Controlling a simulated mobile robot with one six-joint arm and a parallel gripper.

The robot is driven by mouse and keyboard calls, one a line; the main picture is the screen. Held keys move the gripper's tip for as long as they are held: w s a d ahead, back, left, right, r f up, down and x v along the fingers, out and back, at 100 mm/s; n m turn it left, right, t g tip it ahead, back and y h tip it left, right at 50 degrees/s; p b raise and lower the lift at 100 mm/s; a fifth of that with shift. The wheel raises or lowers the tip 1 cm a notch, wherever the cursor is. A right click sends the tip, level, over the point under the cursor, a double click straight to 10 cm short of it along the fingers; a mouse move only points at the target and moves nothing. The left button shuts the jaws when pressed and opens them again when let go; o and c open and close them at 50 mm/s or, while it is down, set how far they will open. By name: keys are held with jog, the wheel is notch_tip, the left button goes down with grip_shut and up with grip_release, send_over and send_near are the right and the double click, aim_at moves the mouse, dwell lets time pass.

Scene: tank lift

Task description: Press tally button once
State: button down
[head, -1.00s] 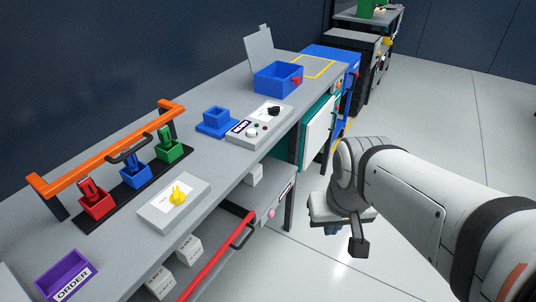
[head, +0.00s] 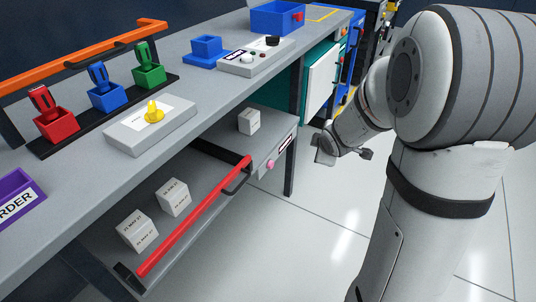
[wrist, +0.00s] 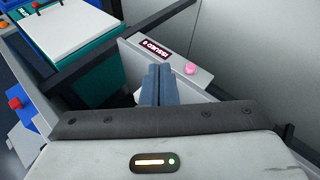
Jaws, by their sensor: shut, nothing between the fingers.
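A pink button (head: 270,164) sits on the front right end of the lower shelf, beside a small dark label. In the wrist view the pink button (wrist: 190,68) stands on a light grey panel, next to the dark label (wrist: 156,47), which appears upside down. My gripper (wrist: 160,84) is shut and empty, its blue-grey fingers together. The fingertips show just left of the button in that view; I see no contact. In the head view my gripper (head: 323,150) hangs right of the shelf end, apart from the button.
A red bar (head: 196,216) runs along the lower shelf's front, with white boxes (head: 137,230) behind it. The bench top (head: 205,80) holds a yellow knob box (head: 150,125), coloured bins and a blue box (head: 277,17). A teal cabinet (head: 312,88) stands beyond. Floor at right is clear.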

aim_at(271, 164)
jog(key=w+a+f+n+t+y+b, duration=0.1)
jog(key=w+f+n+b, duration=0.3)
jog(key=f, duration=0.6)
jog(key=w+a+f+n+t+y+b, duration=0.1)
jog(key=w+f+n+y+b, duration=0.2)
jog(key=f, duration=0.8)
jog(key=n+b, duration=0.2)
jog(key=b, duration=0.1)
jog(key=shift+w+a+f+n+y, duration=0.15)
jog(key=shift+w+a+n+y, duration=0.15)
jog(key=shift+w+y, duration=0.1)
jog(key=w+a, duration=0.5)
jog(key=a, duration=0.2)
jog(key=shift+w+a+b, duration=0.1)
jog(key=shift+b, duration=0.25)
jog(key=shift+w+a, duration=0.2)
jog(key=shift+a, duration=0.1)
